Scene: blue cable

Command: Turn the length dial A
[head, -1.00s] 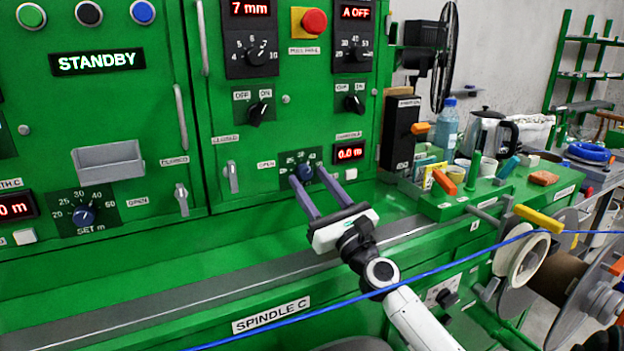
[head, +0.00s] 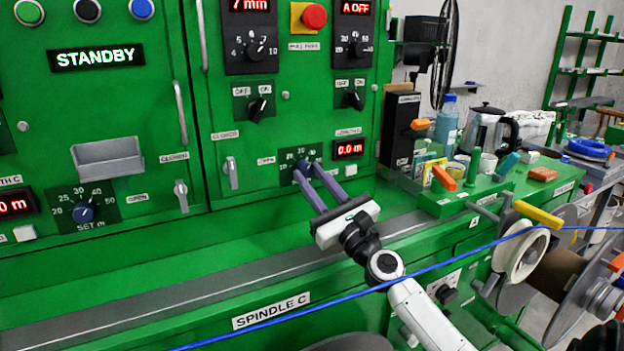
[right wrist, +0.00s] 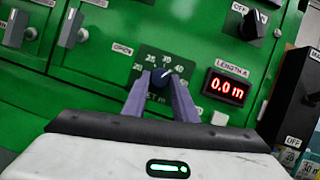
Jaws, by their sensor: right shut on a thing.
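The length dial A is a small dark blue knob (right wrist: 162,75) on a dark plate with white numbers, beside the LENGTH A display (right wrist: 229,88) reading 0.0 m. In the wrist view its white pointer line leans up and to the right. In the head view the dial plate (head: 291,155) sits low on the green cabinet, and the fingers partly hide the knob. My right gripper (head: 306,169) is shut on the knob, with one purple finger on each side. It also shows in the wrist view (right wrist: 163,80). My left gripper is not in view.
A blue cable (head: 450,263) runs across the front, passing over my right forearm in the picture. A similar SET m dial (head: 84,212) is at the left. Bottles, a kettle (head: 488,130) and tools crowd the right. The green ledge below the dial is clear.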

